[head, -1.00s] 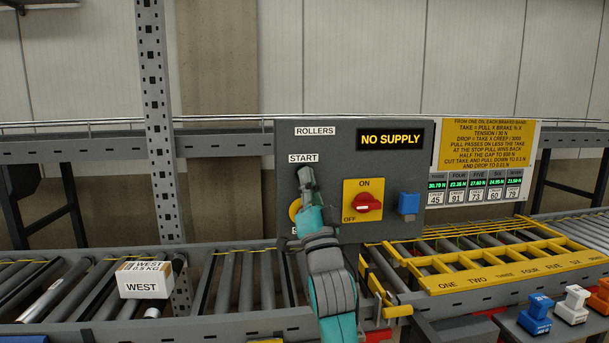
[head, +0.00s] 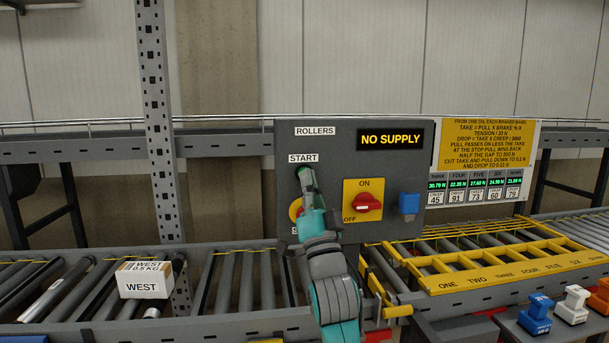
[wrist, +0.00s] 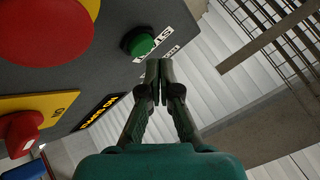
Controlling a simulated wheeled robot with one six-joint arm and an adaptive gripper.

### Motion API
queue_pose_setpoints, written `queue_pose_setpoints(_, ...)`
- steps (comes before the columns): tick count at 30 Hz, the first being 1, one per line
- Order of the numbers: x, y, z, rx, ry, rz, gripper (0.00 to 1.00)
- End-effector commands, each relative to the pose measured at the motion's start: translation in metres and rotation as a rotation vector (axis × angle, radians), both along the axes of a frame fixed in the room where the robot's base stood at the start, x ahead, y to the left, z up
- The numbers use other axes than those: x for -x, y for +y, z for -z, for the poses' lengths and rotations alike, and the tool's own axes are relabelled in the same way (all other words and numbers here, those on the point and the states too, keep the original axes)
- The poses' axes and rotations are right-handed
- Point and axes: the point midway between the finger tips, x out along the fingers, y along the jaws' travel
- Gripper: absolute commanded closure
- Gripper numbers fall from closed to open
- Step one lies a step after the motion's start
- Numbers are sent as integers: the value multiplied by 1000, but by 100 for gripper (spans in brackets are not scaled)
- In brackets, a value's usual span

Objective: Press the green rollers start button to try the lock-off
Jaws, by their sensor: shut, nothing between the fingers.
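The green start button (wrist: 140,42) shows in the wrist view on the dark grey panel, beside its START label (wrist: 153,36). My gripper (wrist: 154,64) is shut and empty, with its fingertips close to the button. I cannot tell whether they touch it. In the head view my gripper (head: 305,172) is at the panel (head: 340,150), just below the START label, and hides the button. A display (head: 390,139) on the panel reads NO SUPPLY. The red rotary switch (head: 368,206) sits on a yellow plate, its handle roughly level, with ON above and OFF at lower left.
A yellow-ringed control (head: 295,210) with a large red button (wrist: 45,25) is below START, partly behind my gripper. A blue block (head: 408,203) sits right of the switch. Roller conveyors with a WEST box (head: 144,279) and a yellow frame (head: 480,265) run below.

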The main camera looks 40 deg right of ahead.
Motion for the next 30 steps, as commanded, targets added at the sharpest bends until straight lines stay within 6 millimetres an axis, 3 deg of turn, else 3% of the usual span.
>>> queue_pose_setpoints(18, 39, 27, 0, 0, -1, -1, 100)
queue_pose_setpoints(30, 41, 28, 0, 0, 0, 0, 100)
